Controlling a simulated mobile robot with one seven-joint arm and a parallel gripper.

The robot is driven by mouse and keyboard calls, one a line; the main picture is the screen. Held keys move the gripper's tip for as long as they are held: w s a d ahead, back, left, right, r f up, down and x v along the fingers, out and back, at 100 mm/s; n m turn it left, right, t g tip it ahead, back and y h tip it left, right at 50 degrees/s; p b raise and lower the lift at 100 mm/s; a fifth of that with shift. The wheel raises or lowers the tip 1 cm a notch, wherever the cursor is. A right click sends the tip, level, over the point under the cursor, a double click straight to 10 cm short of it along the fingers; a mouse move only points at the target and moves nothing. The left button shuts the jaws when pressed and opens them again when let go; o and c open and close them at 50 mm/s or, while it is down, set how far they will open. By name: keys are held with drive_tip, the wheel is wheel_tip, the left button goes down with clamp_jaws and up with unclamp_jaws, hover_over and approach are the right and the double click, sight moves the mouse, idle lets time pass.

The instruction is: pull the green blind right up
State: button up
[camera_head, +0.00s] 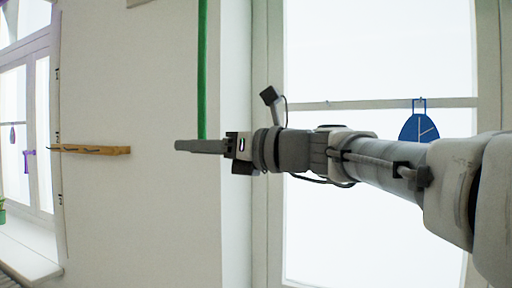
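A narrow green vertical strip (202,68) hangs in front of the pale wall, left of the big window. It runs down from the top edge of the picture and no green shows below my gripper. I cannot tell whether it is the blind seen edge-on or its pull. My gripper (182,146) points left, level, with its fingers at the strip's lower end. The fingers overlap in this side view, so I cannot tell whether they are open or shut, or whether they touch the green strip.
A bright window (370,220) stands behind my arm, with a blue hanging ornament (418,128) on its crossbar. A wooden wall rail (95,150) juts out at left. Beyond it are another window and a white sill (25,252) with a green plant. The wall below my gripper is clear.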

clamp_jaws()
idle(1.1)
